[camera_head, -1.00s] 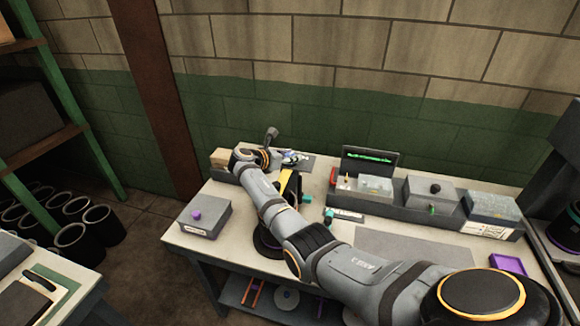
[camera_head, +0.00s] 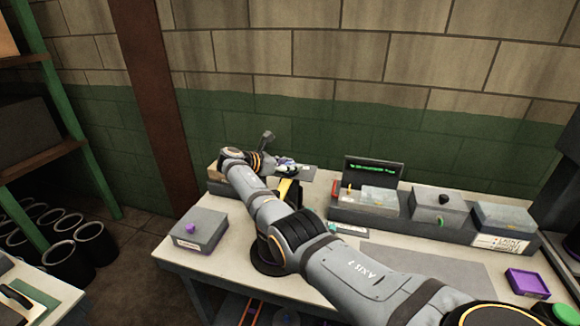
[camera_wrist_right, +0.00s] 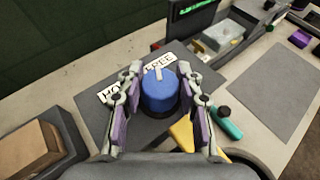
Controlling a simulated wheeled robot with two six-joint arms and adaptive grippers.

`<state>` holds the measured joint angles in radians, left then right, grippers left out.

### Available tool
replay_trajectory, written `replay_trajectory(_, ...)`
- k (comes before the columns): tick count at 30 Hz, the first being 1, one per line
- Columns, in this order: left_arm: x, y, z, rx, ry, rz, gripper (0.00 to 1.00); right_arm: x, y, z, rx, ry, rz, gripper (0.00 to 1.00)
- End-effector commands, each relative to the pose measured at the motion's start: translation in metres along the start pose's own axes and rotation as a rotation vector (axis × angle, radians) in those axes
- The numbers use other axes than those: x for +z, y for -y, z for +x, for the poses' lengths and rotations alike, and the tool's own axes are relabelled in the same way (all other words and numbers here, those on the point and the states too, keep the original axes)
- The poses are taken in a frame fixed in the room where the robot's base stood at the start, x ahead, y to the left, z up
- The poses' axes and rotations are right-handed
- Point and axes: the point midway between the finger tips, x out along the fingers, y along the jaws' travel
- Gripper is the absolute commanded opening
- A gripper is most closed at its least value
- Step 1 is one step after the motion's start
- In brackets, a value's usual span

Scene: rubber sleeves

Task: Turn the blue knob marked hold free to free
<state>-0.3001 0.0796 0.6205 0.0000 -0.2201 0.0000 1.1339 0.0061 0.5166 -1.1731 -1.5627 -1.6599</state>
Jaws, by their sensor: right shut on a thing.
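The blue knob (camera_wrist_right: 160,92) stands upright on a dark grey panel, in front of a white label (camera_wrist_right: 158,64) whose right part reads FREE. The label's left part is partly hidden by a finger. The white mark on the knob's top points up in the right wrist view, toward the FREE side. My right gripper (camera_wrist_right: 160,100) has a finger on each side of the knob and is shut on it. In the head view my right gripper (camera_head: 286,167) is small at the back of the bench, and the knob is hard to make out there. My left gripper is not in view.
A cardboard box (camera_wrist_right: 30,150) is left of the panel. A yellow part (camera_wrist_right: 183,132) and a teal-handled item (camera_wrist_right: 228,122) are close to the right finger. A display (camera_head: 374,172) stands farther right.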

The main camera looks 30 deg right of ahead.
Motion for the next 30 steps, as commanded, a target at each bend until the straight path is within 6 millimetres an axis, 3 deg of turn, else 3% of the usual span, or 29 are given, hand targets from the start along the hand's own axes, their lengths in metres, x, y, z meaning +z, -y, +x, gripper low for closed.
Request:
replay_trajectory(1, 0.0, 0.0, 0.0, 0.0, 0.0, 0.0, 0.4, 0.0, 0.0, 0.0, 0.001, 0.0, 0.0, 0.38)
replay_trajectory(6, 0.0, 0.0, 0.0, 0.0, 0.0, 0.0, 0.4, 0.0, 0.0, 0.0, 0.001, 0.0, 0.0, 0.59)
replay_trajectory(17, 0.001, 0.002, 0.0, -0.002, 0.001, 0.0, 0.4, 0.0, 0.0, -0.007, 0.002, 0.0, 0.0, 0.59)
replay_trajectory(30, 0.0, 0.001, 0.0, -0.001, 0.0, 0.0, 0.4, 0.0, -0.001, -0.102, 0.004, 0.0, 0.0, 0.59)
